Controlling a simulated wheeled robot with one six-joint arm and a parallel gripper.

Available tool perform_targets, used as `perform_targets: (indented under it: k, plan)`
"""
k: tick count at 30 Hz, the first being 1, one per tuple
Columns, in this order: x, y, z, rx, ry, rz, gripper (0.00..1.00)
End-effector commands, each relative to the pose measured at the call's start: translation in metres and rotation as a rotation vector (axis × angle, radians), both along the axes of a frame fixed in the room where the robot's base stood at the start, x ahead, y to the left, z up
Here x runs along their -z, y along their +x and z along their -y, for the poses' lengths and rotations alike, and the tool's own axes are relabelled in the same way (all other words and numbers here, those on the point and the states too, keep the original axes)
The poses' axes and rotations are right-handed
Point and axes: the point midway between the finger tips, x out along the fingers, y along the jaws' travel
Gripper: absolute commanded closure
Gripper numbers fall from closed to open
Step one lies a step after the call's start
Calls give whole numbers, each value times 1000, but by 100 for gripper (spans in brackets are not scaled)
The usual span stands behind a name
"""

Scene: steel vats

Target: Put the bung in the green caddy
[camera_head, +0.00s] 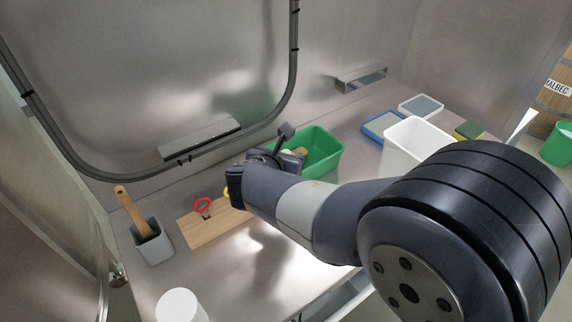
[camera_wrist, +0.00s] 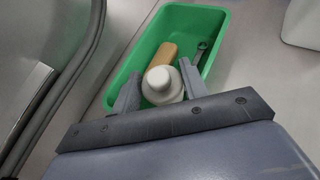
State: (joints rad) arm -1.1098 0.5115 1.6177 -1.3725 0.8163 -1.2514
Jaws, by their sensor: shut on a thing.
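The green caddy (camera_head: 334,160) stands on the steel surface near the back wall in the head view. It fills the upper middle of the wrist view (camera_wrist: 218,22). The bung (camera_wrist: 160,88) is a pale, stepped round plug. My gripper (camera_wrist: 158,86) is shut on it, one finger on each side. In the wrist view the bung lies over the caddy's near part; I cannot tell its exact height. Inside the caddy are a tan block-like thing (camera_wrist: 168,52) and a dark tool (camera_wrist: 201,52). In the head view my arm and gripper (camera_head: 292,153) hide the caddy's left side and the bung.
A wooden board (camera_head: 205,228) with a red ring (camera_head: 201,208) lies left. A grey pot (camera_head: 155,248) holds a wooden-handled tool (camera_head: 130,212). A white tub (camera_head: 405,140), blue tray (camera_head: 378,128), grey tray (camera_head: 421,106) and sponge (camera_head: 469,130) stand right. A white cylinder (camera_head: 180,305) is in front.

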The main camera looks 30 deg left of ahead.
Motion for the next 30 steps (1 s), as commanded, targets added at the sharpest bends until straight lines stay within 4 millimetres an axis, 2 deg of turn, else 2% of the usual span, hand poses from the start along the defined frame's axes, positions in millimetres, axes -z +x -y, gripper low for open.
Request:
perform_targets:
  k: [1, 4, 28, 29, 30]
  plan:
    - [12, 0, 0, -1, -4, 0, 82]
    - [21, 0, 0, 0, -2, 0, 82]
    - [36, 0, 0, 1, -1, -1, 82]
    - [36, 0, 0, 1, -1, -2, 58]
    - [37, 0, 1, 1, -1, -2, 54]
